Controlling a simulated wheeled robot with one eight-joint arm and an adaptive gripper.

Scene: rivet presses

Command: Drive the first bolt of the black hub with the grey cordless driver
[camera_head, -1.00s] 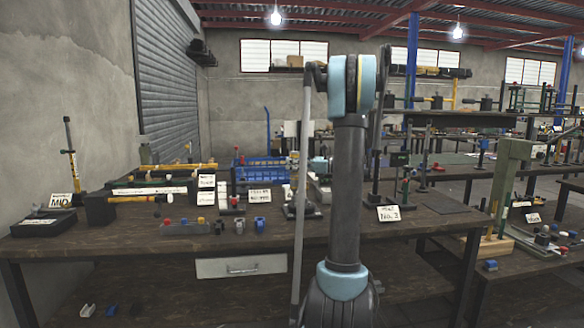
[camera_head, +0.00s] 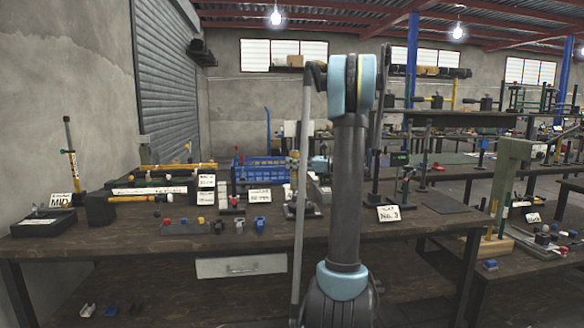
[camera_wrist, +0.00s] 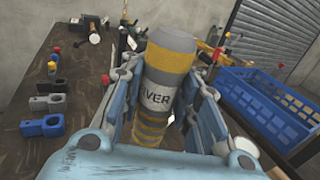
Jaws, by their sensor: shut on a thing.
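My gripper (camera_wrist: 165,105) is shut on the grey cordless driver (camera_wrist: 174,45), a grey and yellow cylinder with lettering ending in "IVER" on a light band. The blue-grey fingers press on both sides of it, and its far end points away from the wrist camera. The driver's tip is hidden.
A blue crate (camera_wrist: 256,98) stands right of the gripper in the wrist view. Several small clamps, including a blue one (camera_wrist: 42,126), lie on the dark bench (camera_wrist: 85,95) at left. Labelled fixtures and a black block (camera_head: 100,208) crowd the bench in the head view.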

